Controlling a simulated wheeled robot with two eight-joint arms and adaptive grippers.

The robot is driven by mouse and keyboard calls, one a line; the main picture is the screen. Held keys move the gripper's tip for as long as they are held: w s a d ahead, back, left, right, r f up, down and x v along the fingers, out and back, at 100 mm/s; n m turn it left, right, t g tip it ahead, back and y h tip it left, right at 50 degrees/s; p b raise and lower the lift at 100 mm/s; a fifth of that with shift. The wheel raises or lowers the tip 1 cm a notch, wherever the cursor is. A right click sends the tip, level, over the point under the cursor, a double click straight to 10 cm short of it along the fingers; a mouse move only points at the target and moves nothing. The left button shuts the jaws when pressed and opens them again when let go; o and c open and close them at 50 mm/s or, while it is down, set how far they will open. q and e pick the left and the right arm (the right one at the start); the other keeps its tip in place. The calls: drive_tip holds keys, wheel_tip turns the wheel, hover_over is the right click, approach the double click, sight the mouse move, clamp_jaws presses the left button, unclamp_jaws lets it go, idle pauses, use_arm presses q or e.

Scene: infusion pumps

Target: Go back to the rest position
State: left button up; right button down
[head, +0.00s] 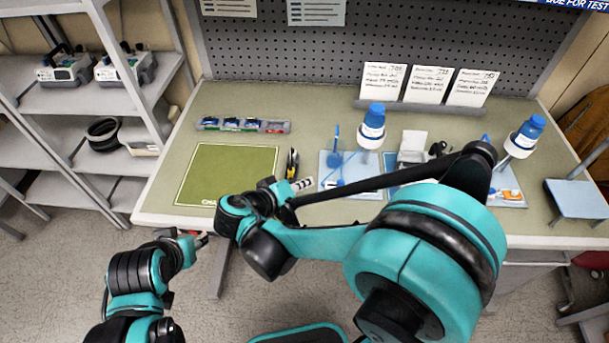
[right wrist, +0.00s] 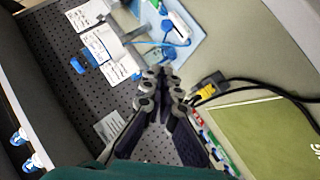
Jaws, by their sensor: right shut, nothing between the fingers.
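My right gripper (head: 302,184) is over the table's front middle, just right of the green mat (head: 228,172), partly behind its own wrist. In the right wrist view its fingers (right wrist: 163,82) are together with nothing between them. My left gripper (head: 202,240) is at the lower left, in front of the table edge and apart from the table's things. It is small and turned, so its jaws do not show clearly.
A shelf (head: 85,98) with devices stands left. Floor in front of the shelf is clear.

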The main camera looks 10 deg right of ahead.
drive_tip(key=shift+d, duration=0.15)
drive_tip(key=s+d+r+y, duration=0.2)
drive_tip(key=s+d+y, duration=0.5)
drive_tip(key=s+y, duration=0.2)
drive_tip(key=shift+s+m, duration=0.3)
drive_tip(key=shift+s, duration=0.95)
